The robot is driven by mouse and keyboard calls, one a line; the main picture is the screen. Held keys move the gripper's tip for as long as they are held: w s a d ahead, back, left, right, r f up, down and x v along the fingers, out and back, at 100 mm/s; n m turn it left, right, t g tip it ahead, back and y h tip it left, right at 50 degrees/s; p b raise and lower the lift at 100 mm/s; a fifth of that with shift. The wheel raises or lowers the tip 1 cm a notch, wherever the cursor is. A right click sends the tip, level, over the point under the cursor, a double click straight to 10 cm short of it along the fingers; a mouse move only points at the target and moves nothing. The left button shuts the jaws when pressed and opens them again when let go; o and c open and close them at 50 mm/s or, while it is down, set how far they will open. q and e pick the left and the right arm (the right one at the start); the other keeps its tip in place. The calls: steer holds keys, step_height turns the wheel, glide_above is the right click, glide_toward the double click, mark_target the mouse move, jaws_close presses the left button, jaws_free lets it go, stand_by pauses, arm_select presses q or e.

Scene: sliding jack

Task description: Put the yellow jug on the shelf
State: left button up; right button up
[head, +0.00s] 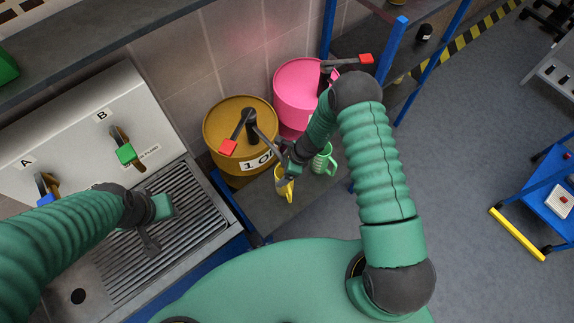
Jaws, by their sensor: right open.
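The yellow jug (285,191) stands on the low grey surface in front of the mustard drum. My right gripper (286,172) is open and reaches down at the jug's top; its fingers hide part of the jug. I cannot tell whether they touch it. A shelf unit with blue posts and dark shelves (362,42) stands at the upper right, partly behind my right arm. My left gripper (150,240) hangs over the ribbed drain grate at the left; whether it is open is unclear.
A green jug (323,164) stands close to the right of the yellow one. The mustard drum (226,115) and pink drum (296,88) have red-handled taps. A panel (75,125) carries valves A and B. A blue cart (553,200) stands right; the floor between is clear.

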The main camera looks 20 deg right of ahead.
arm_select(q)
steer(key=shift+s+d+f+b, duration=0.15)
steer(key=shift+f+b, duration=0.35)
arm_select(e)
steer(key=s+d+r+n+h, duration=0.1)
steer(key=s+r+n, duration=0.4)
steer(key=r+n, duration=0.2)
steer(key=s+d+r+n+h, duration=0.1)
steer(key=s+d+r+n, duration=0.1)
steer(key=s+r+n, duration=0.3)
steer(key=s+d+r+n+h, duration=0.2)
steer(key=s+r+n, duration=0.3)
steer(key=r+n, duration=0.6)
step_height(320, 180, up, 4)
steer(key=shift+r+t, duration=0.2)
steer(key=shift+t, duration=0.1)
arm_select(q)
steer(key=shift+w, duration=0.2)
arm_select(e)
steer(key=shift+w+d+f, duration=0.1)
steer(key=shift+w+d, duration=0.05)
steer(key=shift+d, duration=0.05)
arm_select(q)
steer(key=shift+s+d, duration=0.1)
steer(key=shift+s, duration=0.05)
